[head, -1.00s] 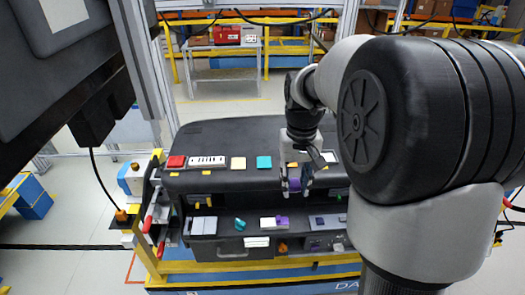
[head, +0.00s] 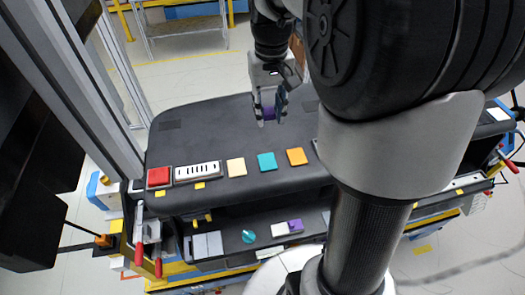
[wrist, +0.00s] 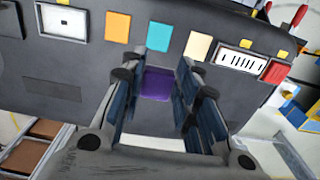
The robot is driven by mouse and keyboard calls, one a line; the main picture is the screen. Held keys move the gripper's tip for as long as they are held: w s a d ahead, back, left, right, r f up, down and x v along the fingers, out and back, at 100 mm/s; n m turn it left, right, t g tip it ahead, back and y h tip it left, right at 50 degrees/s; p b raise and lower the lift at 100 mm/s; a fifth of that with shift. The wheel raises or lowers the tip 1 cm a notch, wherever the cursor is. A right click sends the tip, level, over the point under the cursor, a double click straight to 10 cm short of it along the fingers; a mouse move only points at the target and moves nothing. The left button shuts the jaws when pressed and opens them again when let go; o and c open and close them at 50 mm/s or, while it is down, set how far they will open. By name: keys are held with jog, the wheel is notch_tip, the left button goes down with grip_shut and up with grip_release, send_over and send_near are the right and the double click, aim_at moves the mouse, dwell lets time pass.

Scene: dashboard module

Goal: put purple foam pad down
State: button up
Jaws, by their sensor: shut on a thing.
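The purple foam pad (head: 268,113) is between the fingers of my gripper (head: 271,119) in the head view, over the rear part of the dark dashboard top (head: 215,135). In the wrist view the purple pad (wrist: 157,86) sits between both finger pads of my gripper (wrist: 158,78), which is shut on it. The dashboard top (wrist: 60,65) lies beyond it. I cannot tell the gap between the pad and the surface. Orange (head: 297,156), teal (head: 267,162) and beige (head: 236,167) square pads lie in a row nearer the front edge.
A red block (head: 158,177) and a white slotted piece (head: 197,172) lie left of the row. A white-and-purple piece (head: 288,227) and a teal knob (head: 248,236) are on the lower shelf. A framed white plate (wrist: 63,20) shows in the wrist view. The rear dashboard top is clear.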

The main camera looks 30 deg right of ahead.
jog(key=b, duration=0.1)
send_over(268, 165)
notch_tip(268, 165, down, 13)
jog(key=shift+r, duration=0.1)
notch_tip(268, 165, down, 5)
jog(key=shift+r, duration=0.1)
jog(key=shift+w+f, duration=0.1)
jog(key=shift+f, duration=0.25)
jog(key=shift+b, duration=0.35)
jog(key=shift+o, duration=1.3)
jog(key=shift+f, duration=0.1)
jog(key=o, duration=0.4)
jog(key=shift+o, duration=0.2)
